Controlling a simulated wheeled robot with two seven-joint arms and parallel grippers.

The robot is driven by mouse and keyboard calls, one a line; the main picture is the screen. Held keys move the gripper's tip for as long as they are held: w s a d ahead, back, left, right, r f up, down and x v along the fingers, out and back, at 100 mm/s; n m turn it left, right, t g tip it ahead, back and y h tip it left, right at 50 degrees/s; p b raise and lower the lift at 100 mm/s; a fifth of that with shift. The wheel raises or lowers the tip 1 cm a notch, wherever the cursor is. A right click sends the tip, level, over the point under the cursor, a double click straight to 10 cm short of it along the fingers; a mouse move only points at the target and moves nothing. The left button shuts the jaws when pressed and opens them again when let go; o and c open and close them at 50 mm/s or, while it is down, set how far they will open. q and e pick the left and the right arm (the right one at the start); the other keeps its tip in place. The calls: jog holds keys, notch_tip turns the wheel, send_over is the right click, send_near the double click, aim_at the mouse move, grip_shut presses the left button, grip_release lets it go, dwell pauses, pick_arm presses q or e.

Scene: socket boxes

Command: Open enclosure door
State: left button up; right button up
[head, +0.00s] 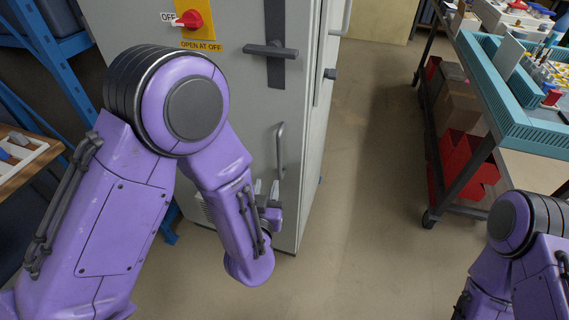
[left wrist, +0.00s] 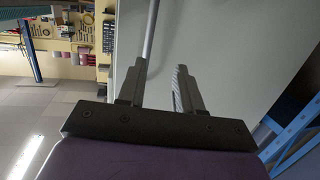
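The grey enclosure (head: 235,100) stands upright at the centre left of the head view. Its front door looks shut. A dark lever handle (head: 270,50) sits high on the front, and a vertical grey bar handle (head: 280,150) sits lower down. My left gripper (head: 266,190) is low at the front, just below the bar handle. In the left wrist view, the left gripper (left wrist: 162,75) has its fingers apart. A thin bar (left wrist: 151,30) runs down towards the left finger; whether it lies between the fingers is unclear. My right gripper is out of view.
A red rotary switch (head: 188,19) on a yellow plate reads OFF. A blue rack (head: 50,60) stands on the left. A cart with a teal tray (head: 520,110) and red bins (head: 462,160) stands on the right. The floor between enclosure and cart is clear.

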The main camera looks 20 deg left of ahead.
aim_at(279, 150)
pick_arm(q)
jog(key=shift+t, duration=0.9)
jog(key=w+r, duration=0.1)
jog(key=w, duration=0.2)
jog(key=w+r, duration=0.1)
jog(key=w, duration=0.3)
jog(key=w+r+p, duration=0.1)
jog(key=w, duration=0.3)
jog(key=shift+w+r, duration=0.2)
jog(key=shift+r, duration=0.1)
grip_shut()
